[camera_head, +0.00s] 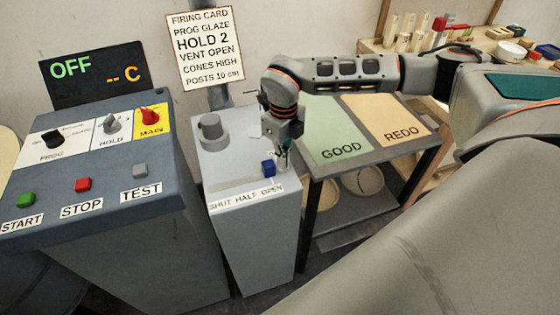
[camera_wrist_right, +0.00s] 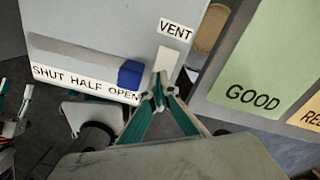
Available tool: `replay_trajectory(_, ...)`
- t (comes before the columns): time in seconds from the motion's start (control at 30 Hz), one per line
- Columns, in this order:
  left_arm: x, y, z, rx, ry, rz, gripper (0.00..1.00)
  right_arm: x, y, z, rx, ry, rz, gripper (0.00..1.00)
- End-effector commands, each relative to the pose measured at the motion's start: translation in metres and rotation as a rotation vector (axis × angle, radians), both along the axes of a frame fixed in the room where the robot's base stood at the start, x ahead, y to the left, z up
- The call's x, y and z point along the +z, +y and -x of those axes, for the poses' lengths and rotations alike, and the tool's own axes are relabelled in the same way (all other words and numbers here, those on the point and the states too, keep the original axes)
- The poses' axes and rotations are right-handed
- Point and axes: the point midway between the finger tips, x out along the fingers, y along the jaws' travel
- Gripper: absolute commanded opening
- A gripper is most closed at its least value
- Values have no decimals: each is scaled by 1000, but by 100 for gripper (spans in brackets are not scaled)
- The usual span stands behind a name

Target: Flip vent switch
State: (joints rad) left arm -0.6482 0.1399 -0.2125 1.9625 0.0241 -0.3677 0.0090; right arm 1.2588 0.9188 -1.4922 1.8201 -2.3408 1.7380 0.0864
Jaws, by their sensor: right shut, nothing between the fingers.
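The vent control is a blue slider knob (camera_head: 268,168) on top of a grey pedestal (camera_head: 250,230). In the right wrist view the blue knob (camera_wrist_right: 130,74) stands at the right end of its slot, by the word OPEN on the "SHUT HALF OPEN" label (camera_wrist_right: 85,84). My right gripper (camera_head: 285,150) points down just right of and behind the knob in the head view. In the right wrist view its fingertips (camera_wrist_right: 160,95) are together, empty, right of the knob; I cannot tell if they touch it. Part of what looks like my left gripper (camera_wrist_right: 16,105) shows at the left edge.
A round grey knob (camera_head: 211,128) stands on the pedestal behind the slider. A control panel (camera_head: 100,165) with buttons is at the left. A table with GOOD (camera_head: 335,125) and REDO (camera_head: 385,115) areas is at the right, close to my right arm.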

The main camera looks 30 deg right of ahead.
Motion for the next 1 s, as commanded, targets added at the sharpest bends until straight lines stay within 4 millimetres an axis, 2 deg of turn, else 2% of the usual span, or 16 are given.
replay_trajectory(0.17,-2,0,0,0,1,0,45,-3,0,0,0,0,0,0)
replay_trajectory(0.37,3,0,0,0,-1,0,45,2,0,0,0,-1,1,0)
replay_trajectory(1.0,45,0,-4,0,-12,0,45,48,0,0,0,-1,0,0)
